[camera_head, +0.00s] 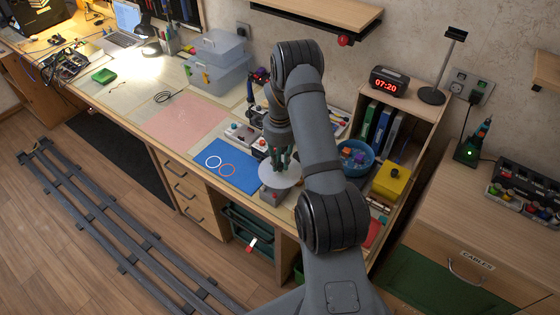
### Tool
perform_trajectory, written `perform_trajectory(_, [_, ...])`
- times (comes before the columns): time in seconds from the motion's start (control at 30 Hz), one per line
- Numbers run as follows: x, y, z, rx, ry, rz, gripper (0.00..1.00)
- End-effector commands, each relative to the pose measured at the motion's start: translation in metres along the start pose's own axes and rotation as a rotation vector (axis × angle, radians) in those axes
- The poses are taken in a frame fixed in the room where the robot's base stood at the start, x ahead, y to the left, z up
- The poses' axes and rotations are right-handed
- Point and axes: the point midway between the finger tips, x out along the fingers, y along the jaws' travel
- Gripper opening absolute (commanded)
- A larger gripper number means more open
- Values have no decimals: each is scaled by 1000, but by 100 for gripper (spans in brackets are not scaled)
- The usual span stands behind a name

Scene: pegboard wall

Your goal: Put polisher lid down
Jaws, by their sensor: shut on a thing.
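My gripper (281,160) points down over the workbench, at the right edge of the blue mat. Its fingers are shut on a pale round disc, which looks like the polisher lid (283,178). A small grey block (271,195) shows just below the disc and may be the polisher's body. I cannot tell whether disc and block touch. The blue mat (240,183) carries a white ring and an orange-red ring. My arm hides part of the bench behind the gripper.
Small devices with coloured knobs (240,133) stand behind the mat. A blue bowl (356,160) and a yellow box (391,180) stand right of my arm. A pink mat (186,130) to the left is clear. Grey bins (218,65) stand at the back.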

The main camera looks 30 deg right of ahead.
Motion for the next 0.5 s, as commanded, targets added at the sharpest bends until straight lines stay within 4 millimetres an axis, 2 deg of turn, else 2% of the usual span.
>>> perform_trajectory(0.5, [13,0,0,-1,0,0,0])
